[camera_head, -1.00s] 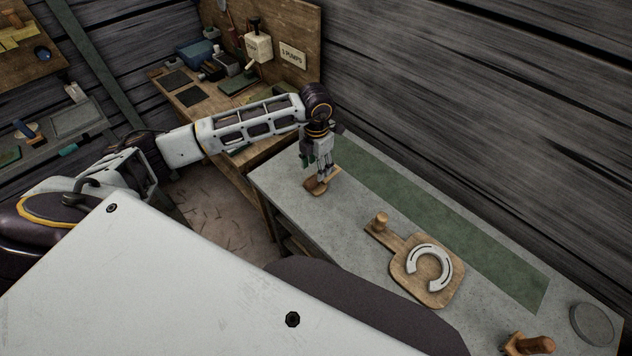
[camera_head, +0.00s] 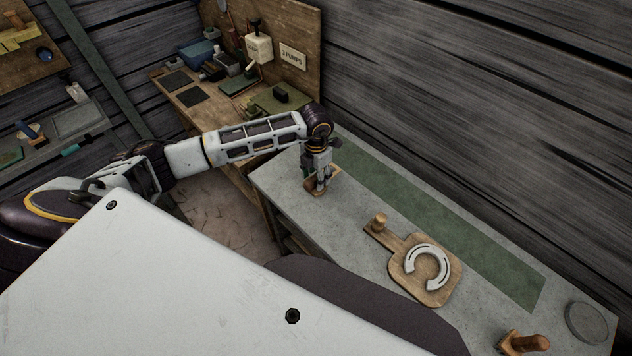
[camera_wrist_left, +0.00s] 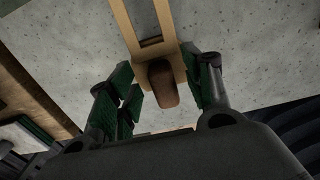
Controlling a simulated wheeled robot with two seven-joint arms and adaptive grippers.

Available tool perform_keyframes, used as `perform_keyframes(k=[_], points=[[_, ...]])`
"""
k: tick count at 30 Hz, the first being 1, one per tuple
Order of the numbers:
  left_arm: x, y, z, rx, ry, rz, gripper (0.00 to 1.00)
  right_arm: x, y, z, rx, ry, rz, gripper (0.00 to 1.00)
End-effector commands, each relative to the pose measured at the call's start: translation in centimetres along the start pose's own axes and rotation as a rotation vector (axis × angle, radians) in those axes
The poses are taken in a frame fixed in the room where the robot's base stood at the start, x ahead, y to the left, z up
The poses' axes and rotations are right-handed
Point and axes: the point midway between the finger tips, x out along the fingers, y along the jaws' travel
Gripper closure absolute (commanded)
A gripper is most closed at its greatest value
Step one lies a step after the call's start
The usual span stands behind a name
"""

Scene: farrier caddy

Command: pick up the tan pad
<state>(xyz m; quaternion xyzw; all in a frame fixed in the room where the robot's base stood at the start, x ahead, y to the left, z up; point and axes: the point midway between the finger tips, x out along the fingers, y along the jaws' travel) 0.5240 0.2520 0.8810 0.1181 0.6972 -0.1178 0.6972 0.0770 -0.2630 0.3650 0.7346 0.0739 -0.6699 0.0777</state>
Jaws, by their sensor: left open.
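A small tan, flat piece (camera_head: 312,188) lies at the far left end of the grey bench, partly hidden under my left gripper (camera_head: 321,187). In the left wrist view it is a light tan strip with a dark slot (camera_wrist_left: 127,22), and a brown rounded block (camera_wrist_left: 163,84) stands at its near end. I cannot tell which of these two is the pad. My left gripper (camera_wrist_left: 166,88) is open, with its green-padded fingers on either side of the brown block. Contact cannot be made out. My right gripper is not in view.
On the grey bench (camera_head: 365,235), a wooden paddle board (camera_head: 403,287) with a knob (camera_head: 379,221) carries a pale horseshoe (camera_head: 442,263). A wooden-handled tool (camera_head: 530,343) and a grey disc (camera_head: 587,322) are at right. A green strip (camera_head: 450,235) runs along the wall side.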

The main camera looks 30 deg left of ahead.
Motion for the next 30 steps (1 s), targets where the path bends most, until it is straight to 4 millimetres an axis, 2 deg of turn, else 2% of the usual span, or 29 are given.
perform_keyframes(k=[14,26,30], points=[[0.21,-0.03,-0.01,0.001,0.0,0.0,0.5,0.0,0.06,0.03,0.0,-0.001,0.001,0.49],[0.2,-0.03,-0.01,0.001,0.0,0.0,0.99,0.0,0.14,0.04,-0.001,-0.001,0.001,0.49],[0.19,-0.03,0.0,0.001,0.0,0.0,1.0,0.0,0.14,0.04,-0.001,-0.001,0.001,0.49]])
